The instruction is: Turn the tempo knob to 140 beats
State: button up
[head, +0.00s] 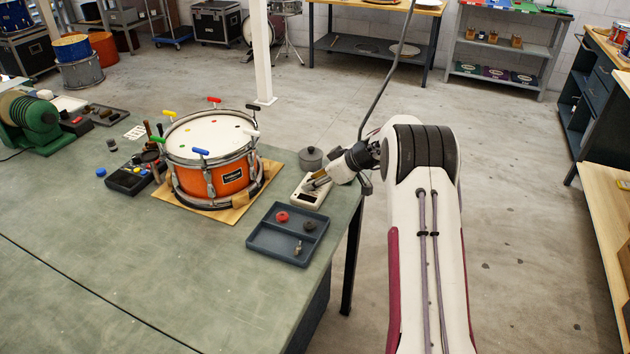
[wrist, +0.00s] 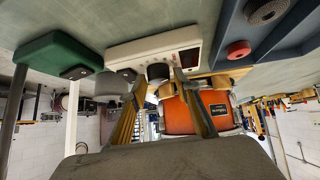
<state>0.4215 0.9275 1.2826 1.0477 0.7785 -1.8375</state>
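The tempo box (head: 309,196) is a small cream-white unit near the right edge of the bench, partly covered by my gripper in the head view. In the wrist view, which looks upside down, its white case (wrist: 118,52) has a dark display window (wrist: 186,61) with no readable number. A black round knob (wrist: 158,71) sits on its face. My gripper (wrist: 160,80) has its two fingers apart, one on each side of the black knob; I cannot tell whether they touch it. In the head view my gripper (head: 320,182) is over the box.
A blue-grey tray (head: 262,241) with red and dark knobs lies just in front. An orange drum (head: 222,178) stands on a wooden board to the left. The bench front is clear.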

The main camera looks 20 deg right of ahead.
jog(key=c, duration=0.8)
jog(key=shift+s+a+m+h, duration=0.1)
jog(key=shift+m+h, duration=0.2)
jog(key=shift+m, duration=0.1)
jog(key=shift+a+m+t+h, duration=0.1)
jog(key=shift+m+t+h, duration=0.5)
jog(key=shift+m, duration=0.4)
jog(key=shift+m+h, duration=0.9)
jog(key=shift+m, duration=0.1)
jog(key=shift+a+m+h, duration=0.15)
jog(key=shift+m+h, duration=0.95)
jog(key=shift+m, duration=0.4)
jog(key=o, duration=0.8)
